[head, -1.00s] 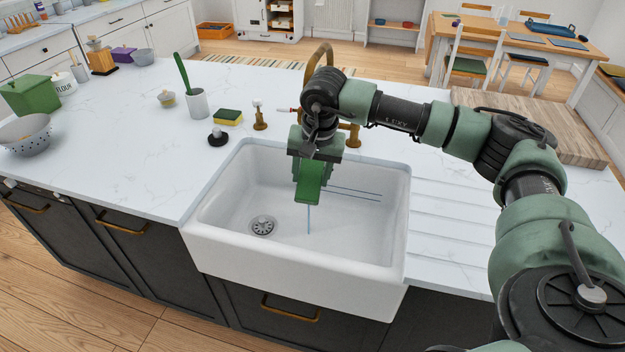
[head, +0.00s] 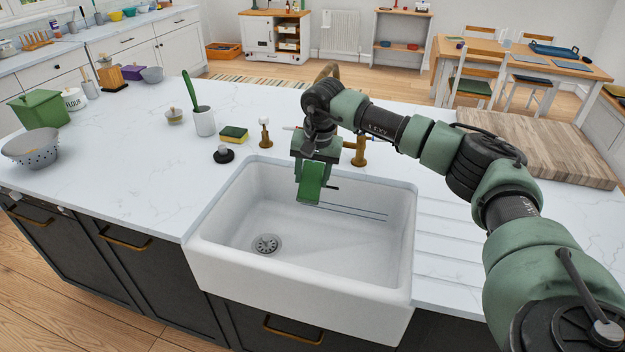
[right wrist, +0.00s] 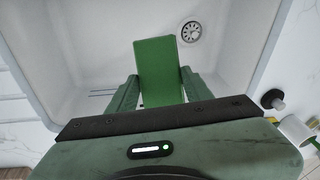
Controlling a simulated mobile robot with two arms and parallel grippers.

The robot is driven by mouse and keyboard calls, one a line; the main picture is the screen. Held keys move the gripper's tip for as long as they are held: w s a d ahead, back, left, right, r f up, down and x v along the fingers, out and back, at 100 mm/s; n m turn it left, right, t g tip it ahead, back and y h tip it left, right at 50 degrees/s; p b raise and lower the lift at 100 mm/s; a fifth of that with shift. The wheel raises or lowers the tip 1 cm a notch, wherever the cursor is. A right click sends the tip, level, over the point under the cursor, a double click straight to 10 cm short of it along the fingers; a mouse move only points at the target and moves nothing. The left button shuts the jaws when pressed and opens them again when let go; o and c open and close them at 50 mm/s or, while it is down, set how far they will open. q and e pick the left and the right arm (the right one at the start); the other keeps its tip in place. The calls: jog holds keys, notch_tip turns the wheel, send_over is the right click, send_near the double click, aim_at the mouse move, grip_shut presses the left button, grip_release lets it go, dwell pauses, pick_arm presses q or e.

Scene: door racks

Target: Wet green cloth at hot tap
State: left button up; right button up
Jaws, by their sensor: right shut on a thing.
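The green cloth (head: 311,183) hangs as a flat strip from my right gripper (head: 312,166), over the back part of the white sink (head: 305,283). In the right wrist view the cloth (right wrist: 158,70) sits between the two fingers of the shut gripper (right wrist: 159,92), with the sink below. The brass tap's spout (head: 328,71) rises behind my arm, mostly hidden. One brass tap handle (head: 265,134) stands left of the gripper and another (head: 360,151) to its right. I see no water stream now. My left gripper is out of view.
A black knob-like object (head: 223,155), a yellow-green sponge (head: 234,134) and a white cup (head: 203,121) with a green-handled tool stand left of the sink. A wooden board (head: 540,145) lies at the right. The sink basin is empty, with a drain (head: 266,244) at left.

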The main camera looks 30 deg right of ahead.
dwell(0.6)
jog(key=shift+s+a, duration=0.3)
jog(key=shift+s, duration=0.35)
jog(key=shift+s+a, duration=0.3)
jog(key=shift+s, duration=0.3)
jog(key=shift+s+a, duration=0.4)
jog(key=shift+s, duration=0.4)
jog(key=shift+s+a, duration=0.35)
jog(key=shift+s, duration=0.4)
jog(key=shift+s+a, duration=0.4)
jog(key=shift+s, duration=0.4)
jog(key=shift+r, duration=0.1)
jog(key=s+a+r+p, duration=0.1)
jog(key=s+a+r, duration=0.1)
jog(key=s+r, duration=0.2)
jog(key=shift+s+p, duration=0.25)
jog(key=shift+p, duration=0.15)
jog(key=shift+a, duration=0.1)
